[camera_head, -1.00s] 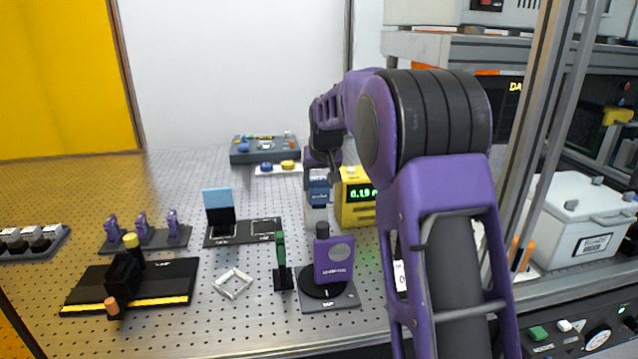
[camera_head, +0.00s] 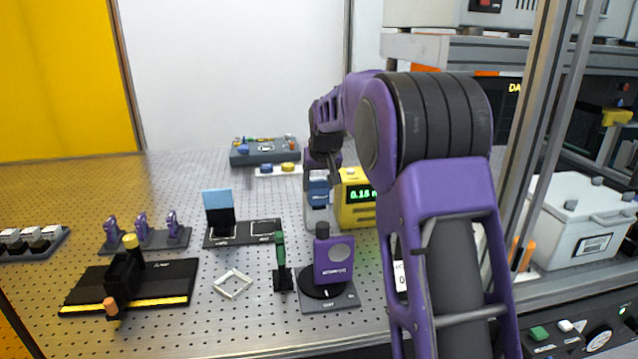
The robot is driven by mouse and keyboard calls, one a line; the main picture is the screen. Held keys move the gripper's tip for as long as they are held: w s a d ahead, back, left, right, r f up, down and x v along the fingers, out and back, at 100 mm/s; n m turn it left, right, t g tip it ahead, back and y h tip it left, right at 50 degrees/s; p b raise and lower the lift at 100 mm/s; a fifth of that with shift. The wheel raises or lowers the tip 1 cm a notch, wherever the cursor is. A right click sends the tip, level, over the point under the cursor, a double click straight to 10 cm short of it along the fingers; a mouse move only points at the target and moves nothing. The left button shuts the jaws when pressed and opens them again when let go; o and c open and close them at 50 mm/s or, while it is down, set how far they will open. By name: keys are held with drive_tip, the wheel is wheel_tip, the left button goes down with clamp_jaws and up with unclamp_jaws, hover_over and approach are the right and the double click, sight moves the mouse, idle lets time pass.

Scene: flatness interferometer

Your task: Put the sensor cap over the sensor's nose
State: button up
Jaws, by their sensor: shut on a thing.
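My gripper (camera_head: 322,174) is at the far middle of the bench, left of the yellow meter (camera_head: 356,205), and small in view. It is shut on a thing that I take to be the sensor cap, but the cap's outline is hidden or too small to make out. A blue and grey unit (camera_head: 318,190) stands just below and behind the gripper; I cannot tell whether they touch. A purple unit (camera_head: 333,262) with a round grey face and a dark top knob stands upright on a dark round base, nearer the front. I cannot tell for sure which unit is the sensor.
A green upright piece (camera_head: 280,265) and a clear square frame (camera_head: 233,284) lie left of the purple unit. A black fixture (camera_head: 165,280), a purple-piece rack (camera_head: 145,238) and a blue-topped stand (camera_head: 219,210) are farther left. A grey post (camera_head: 540,140) rises right of my arm.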

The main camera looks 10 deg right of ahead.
sight(320, 191)
drive_tip(key=shift+s+f+g, duration=0.15)
drive_tip(key=shift+s+f, duration=0.05)
drive_tip(key=shift+f, duration=0.55)
drive_tip(key=shift+s+f+g, duration=0.15)
drive_tip(key=shift+s+f, duration=0.05)
drive_tip(key=shift+f, duration=0.55)
drive_tip(key=o, duration=1.1)
drive_tip(key=shift+w+r+p, duration=0.2)
drive_tip(key=shift+r+p, duration=0.65)
drive_tip(key=shift+r, duration=0.3)
drive_tip(key=shift+w+a+r+p, duration=0.15)
drive_tip(key=shift+w+r+p, duration=0.05)
drive_tip(key=shift+r+p, duration=0.95)
drive_tip(key=shift+r, duration=1.4)
